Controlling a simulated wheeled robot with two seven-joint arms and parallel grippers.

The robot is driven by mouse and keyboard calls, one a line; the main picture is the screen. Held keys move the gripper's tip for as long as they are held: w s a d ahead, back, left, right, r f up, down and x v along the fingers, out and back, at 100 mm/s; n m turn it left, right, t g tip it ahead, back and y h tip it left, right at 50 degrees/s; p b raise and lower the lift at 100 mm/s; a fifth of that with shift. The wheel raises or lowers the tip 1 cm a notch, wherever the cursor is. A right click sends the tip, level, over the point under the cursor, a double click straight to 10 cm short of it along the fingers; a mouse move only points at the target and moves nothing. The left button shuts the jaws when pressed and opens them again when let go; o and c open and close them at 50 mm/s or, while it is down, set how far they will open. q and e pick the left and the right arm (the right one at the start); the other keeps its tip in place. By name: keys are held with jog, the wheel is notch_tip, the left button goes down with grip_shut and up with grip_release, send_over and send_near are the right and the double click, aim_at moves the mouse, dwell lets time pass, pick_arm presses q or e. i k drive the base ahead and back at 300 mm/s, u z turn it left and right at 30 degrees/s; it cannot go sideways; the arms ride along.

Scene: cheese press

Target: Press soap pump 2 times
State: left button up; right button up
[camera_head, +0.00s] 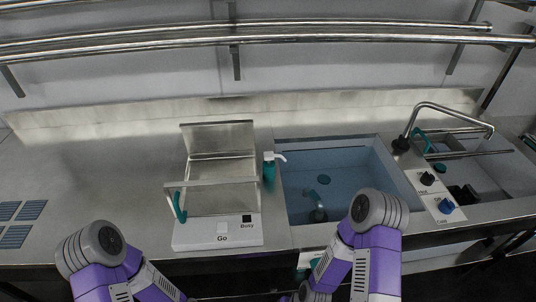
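The soap pump is a small teal bottle (269,172) with a white pump head and a spout pointing right. It stands upright on the steel counter (110,165), between the press machine and the sink. My purple arms show at the bottom left and bottom right, but I see no fingertips of either gripper. Neither arm touches the soap pump.
Left of the pump is a press machine (190,235) with a raised lid, a teal handle and Go and Busy labels. Right of it is a blue sink (345,157) with a small object inside. A faucet (455,113) and knobs (446,206) stand further right. Pipes cross above.

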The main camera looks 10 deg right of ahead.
aim_at(269, 156)
jog(key=u, duration=1.45)
jog(key=k, duration=0.75)
jog(key=z, duration=1)
jog(key=i, duration=0.5)
